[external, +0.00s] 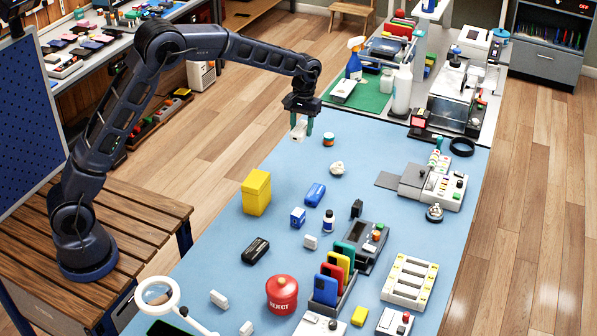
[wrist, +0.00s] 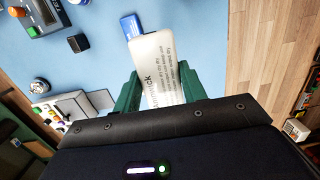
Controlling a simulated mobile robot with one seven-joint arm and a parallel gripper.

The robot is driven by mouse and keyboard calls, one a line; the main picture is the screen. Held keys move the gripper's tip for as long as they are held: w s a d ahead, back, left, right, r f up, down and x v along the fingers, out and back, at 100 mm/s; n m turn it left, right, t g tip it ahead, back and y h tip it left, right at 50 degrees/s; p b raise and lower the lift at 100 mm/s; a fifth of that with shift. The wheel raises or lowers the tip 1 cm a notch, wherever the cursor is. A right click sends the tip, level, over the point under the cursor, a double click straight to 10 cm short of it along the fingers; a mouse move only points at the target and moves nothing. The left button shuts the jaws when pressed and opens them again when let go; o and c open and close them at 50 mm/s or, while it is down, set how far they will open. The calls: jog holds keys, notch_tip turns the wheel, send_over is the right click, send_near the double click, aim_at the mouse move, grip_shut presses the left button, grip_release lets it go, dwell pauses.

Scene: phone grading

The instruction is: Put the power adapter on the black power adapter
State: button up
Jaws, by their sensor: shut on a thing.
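My gripper (external: 300,122) hangs in the air above the far left edge of the blue table. Its green fingers (wrist: 157,90) are shut on a white power adapter (external: 298,130). In the wrist view the white adapter (wrist: 158,68) is a long block with dark print, sticking out past the fingertips. A small black block (external: 357,208), likely the black power adapter, stands on the table beside a grey device; it also shows in the wrist view (wrist: 78,43). A larger black block (external: 255,250) lies nearer the camera; I cannot tell for certain which is the adapter.
A blue case (external: 315,194), a yellow box (external: 256,192), a small bottle (external: 328,221) and a grey device (external: 364,246) stand mid-table. A phone rack (external: 324,315) and red reject pot (external: 282,294) are nearer. A bell (external: 435,213) is at right. Blue table between them is partly free.

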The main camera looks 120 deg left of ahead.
jog(key=w+d+r, duration=0.1)
jog(key=w+d, duration=0.1)
jog(key=d, duration=0.7)
jog(key=w+d+r, duration=0.1)
jog(key=w+d, duration=0.1)
jog(key=d, duration=0.7)
send_over(255, 248)
jog(key=f, duration=2.1)
jog(key=shift+a, duration=0.2)
jog(key=shift+f, duration=0.1)
jog(key=o, duration=1.1)
jog(key=shift+c, duration=0.2)
